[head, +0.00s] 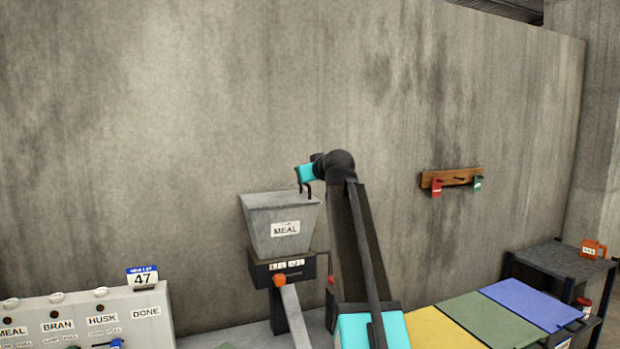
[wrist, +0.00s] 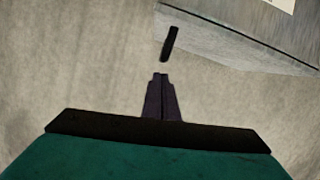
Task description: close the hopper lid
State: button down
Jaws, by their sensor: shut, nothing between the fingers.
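The grey hopper (head: 283,236), labelled MEAL, stands against the wall left of my arm. It also shows at the upper right in the wrist view (wrist: 235,32). A paler flat surface (head: 262,200) covers its top and looks like the lid lying down on the rim; I cannot tell if it sits fully shut. My gripper (head: 305,194) is over the hopper's top right part, close to the lid. In the wrist view its fingers (wrist: 160,77) are together and empty. A dark bar (wrist: 169,43) shows just beyond the fingertips, apart from them in the picture.
Below the hopper is a dark chute box with an orange-ended lever (head: 279,280). A wooden peg rail (head: 452,178) with red and green tags hangs on the right wall. A panel (head: 85,318) stands at lower left. Coloured mats (head: 485,318) and a dark stand (head: 565,262) are at right.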

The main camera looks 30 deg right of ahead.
jog(key=r+b+v, duration=0.2)
jog(key=v, duration=0.9)
jog(key=shift+w, duration=0.3)
jog(key=shift+a+r, duration=0.1)
